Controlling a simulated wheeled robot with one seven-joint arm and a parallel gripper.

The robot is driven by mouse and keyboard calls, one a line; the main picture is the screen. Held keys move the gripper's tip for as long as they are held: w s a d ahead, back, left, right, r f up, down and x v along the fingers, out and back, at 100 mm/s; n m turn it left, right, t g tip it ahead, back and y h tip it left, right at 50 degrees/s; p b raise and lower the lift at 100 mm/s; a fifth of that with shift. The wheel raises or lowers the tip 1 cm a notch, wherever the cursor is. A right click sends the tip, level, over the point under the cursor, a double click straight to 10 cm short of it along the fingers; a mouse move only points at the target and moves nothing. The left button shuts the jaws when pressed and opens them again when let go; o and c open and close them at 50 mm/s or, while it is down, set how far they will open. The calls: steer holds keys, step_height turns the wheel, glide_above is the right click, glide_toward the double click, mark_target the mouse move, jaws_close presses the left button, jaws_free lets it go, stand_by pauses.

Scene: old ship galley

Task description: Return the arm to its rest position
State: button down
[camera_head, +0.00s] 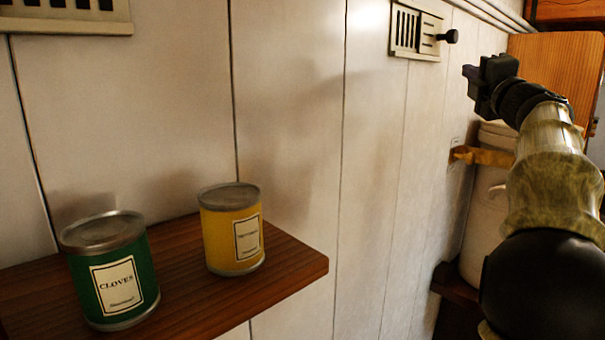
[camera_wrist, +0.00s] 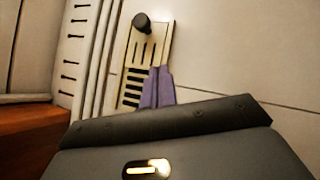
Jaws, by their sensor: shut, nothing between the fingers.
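My gripper (camera_head: 478,80) is at the upper right of the head view, at the end of my raised arm, pointing left towards the white panelled wall. It is clear of the shelf and the tins. In the wrist view, the purple fingertips of my gripper (camera_wrist: 157,88) are together with nothing between them. Behind them is a slotted wall vent with a dark knob (camera_wrist: 143,24). The same vent (camera_head: 408,32) shows at the top of the head view, left of my gripper. I cannot tell the exact gap between gripper and wall.
A wooden shelf (camera_head: 288,266) at the lower left holds a green tin labelled cloves (camera_head: 115,285) and a yellow tin (camera_head: 222,240). A white container (camera_head: 483,225) stands behind my arm. A wooden panel (camera_head: 560,62) is at the upper right. The space between shelf and arm looks clear.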

steer(key=w+a+f+m+g+h+b, duration=0.1)
steer(key=a+f+m+g+h, duration=0.15)
steer(key=f+m, duration=0.75)
steer(key=w+a+f+m+g+h+b, duration=0.1)
steer(key=f+m+g+h, duration=0.2)
steer(key=f, duration=1.3)
steer(key=s+a+f+m+g+y, duration=0.1)
steer(key=s+a+f+m+g, duration=0.2)
steer(key=f, duration=0.6)
steer(key=s+a+f+m+g+y, duration=0.25)
steer(key=a+f, duration=0.25)
steer(key=f, duration=0.4)
steer(key=s+a+f+g, duration=0.2)
steer(key=s+a+f, duration=0.2)
steer(key=s+f, duration=0.2)
steer(key=s+a+f+m+g+y+b, duration=0.1)
steer(key=s+a+f+g, duration=0.2)
steer(key=s+f, duration=0.3)
steer(key=s+a+f+m+g+y+b, duration=0.1)
steer(key=s+a+f+g, duration=0.2)
steer(key=s, duration=0.8)
step_height(320, 180, down, 4)
steer(key=a, duration=0.2)
steer(key=shift+a, duration=0.4)
